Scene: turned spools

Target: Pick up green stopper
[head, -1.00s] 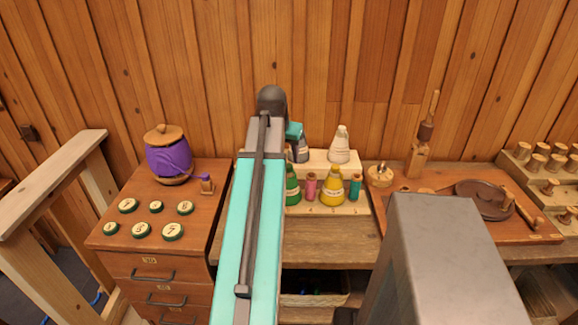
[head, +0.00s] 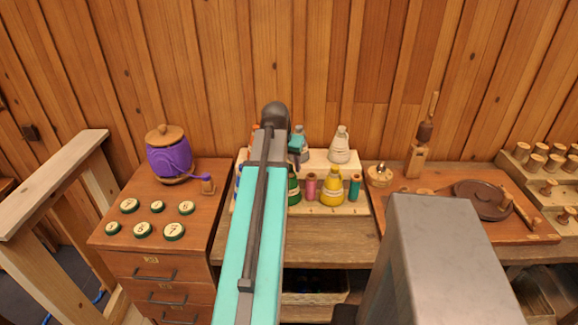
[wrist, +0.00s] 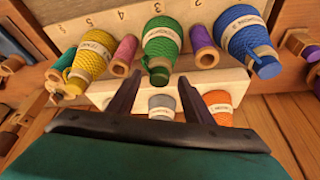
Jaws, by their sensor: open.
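In the wrist view a green cone wound with thread (wrist: 163,42) has a pale label and a dark green stopper (wrist: 159,76) at its narrow end. My gripper (wrist: 156,84) is open and empty. Its two dark fingers reach toward the stopper, one on either side in the picture; I cannot tell whether they touch it. In the head view the green cone (head: 293,188) shows partly beside my arm, which hides its left side and the gripper's fingers.
A yellow cone (wrist: 89,60) and a blue cone (wrist: 250,42) flank it, with a pink spool (wrist: 124,55) and a purple spool (wrist: 203,44) between. Grey (wrist: 162,106) and orange (wrist: 218,106) cones stand on the pale rear step. A drawer cabinet (head: 150,245) stands left.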

